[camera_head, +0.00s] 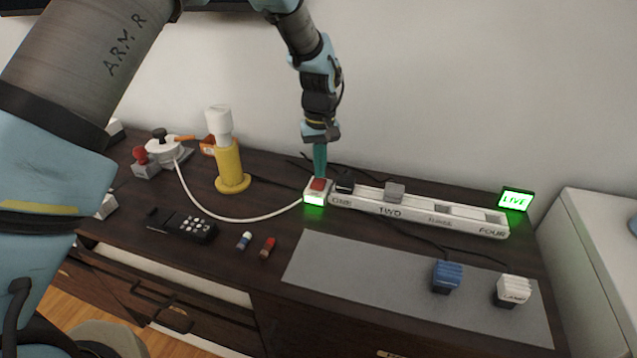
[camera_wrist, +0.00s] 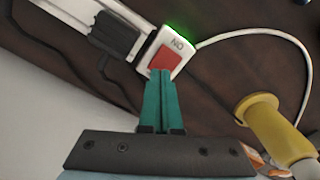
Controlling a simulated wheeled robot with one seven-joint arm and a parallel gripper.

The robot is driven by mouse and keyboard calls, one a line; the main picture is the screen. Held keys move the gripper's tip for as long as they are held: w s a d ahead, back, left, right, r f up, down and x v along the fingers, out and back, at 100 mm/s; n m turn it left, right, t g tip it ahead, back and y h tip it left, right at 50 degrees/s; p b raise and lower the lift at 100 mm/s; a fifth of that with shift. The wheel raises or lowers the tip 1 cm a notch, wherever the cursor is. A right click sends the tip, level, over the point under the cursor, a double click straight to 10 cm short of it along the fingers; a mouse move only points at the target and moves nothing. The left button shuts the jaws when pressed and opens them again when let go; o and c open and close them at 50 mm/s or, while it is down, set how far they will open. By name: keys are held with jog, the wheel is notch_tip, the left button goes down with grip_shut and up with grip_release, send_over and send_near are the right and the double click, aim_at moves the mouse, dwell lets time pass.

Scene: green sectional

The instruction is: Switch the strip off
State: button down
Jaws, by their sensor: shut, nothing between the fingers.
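The white power strip (camera_head: 420,212) lies on the dark sideboard, its sockets marked ONE to FOUR. At its left end is a red switch (camera_head: 319,184) in a white housing with a green glow below it. In the wrist view the red switch (camera_wrist: 164,59) has "ON" printed beside it. A sign (camera_head: 515,200) at the right glows green and reads LIVE. My gripper (camera_head: 320,176) is shut and empty, pointing down with its teal fingertips at the switch. In the wrist view the tips (camera_wrist: 161,73) overlap the switch's near edge; I cannot tell whether they touch.
A dark plug (camera_head: 344,182) and a grey plug (camera_head: 394,191) sit in the strip. A blue plug (camera_head: 447,276) and a white plug (camera_head: 513,291) are on the grey mat (camera_head: 350,272). A yellow stand (camera_head: 231,170) and a black handset (camera_head: 190,227) are to the left.

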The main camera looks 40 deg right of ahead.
aim_at(320, 180)
jog(key=shift+f, duration=0.6)
dwell(0.3)
jog(key=shift+r+p, duration=2.2)
jog(key=shift+r, duration=1.4)
jog(key=w+a+r+n, duration=0.1)
jog(key=w+a+r, duration=0.25)
jog(key=a, duration=0.55)
jog(key=w+a+r+n, duration=0.15)
jog(key=w+a, duration=0.25)
jog(key=a, duration=0.5)
jog(key=w+a+r, duration=0.3)
jog(key=w+a, duration=0.1)
jog(key=a, duration=0.5)
jog(key=s+a+r+n, duration=0.1)
jog(key=s+a, duration=0.2)
jog(key=a, duration=0.8)
jog(key=s+a+r+t, duration=0.1)
jog(key=s+a, duration=0.3)
jog(key=a, duration=0.7)
jog(key=shift+s+r+n+t, duration=0.15)
jog(key=shift+s+n+t, duration=0.15)
jog(key=shift+n, duration=0.05)
